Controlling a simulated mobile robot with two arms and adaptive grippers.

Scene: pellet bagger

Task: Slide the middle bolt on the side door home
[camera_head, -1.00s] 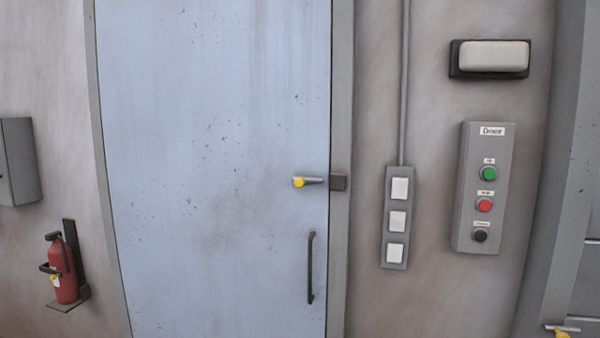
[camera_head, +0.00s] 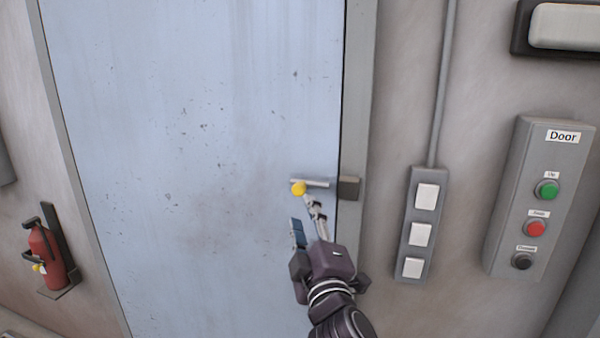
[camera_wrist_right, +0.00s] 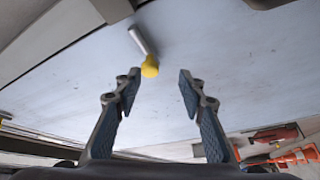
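The bolt on the pale blue side door (camera_head: 200,120) has a yellow knob (camera_head: 298,188) and a short grey rod (camera_head: 317,183). The rod points right at a dark keeper block (camera_head: 349,188) on the frame, with a narrow gap visible between them. My right gripper (camera_head: 307,216) is open and empty just below the knob. In the right wrist view, the yellow knob (camera_wrist_right: 150,67) lies just beyond the open fingertips (camera_wrist_right: 158,78), nearer the left finger; I see no clear contact. My left gripper is not in view.
A switch strip (camera_head: 408,255) and a door button panel (camera_head: 507,235) are on the wall to the right. A red fire extinguisher (camera_head: 50,258) hangs at the left. The door handle seen earlier is hidden behind my right arm. The door face left of the knob is clear.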

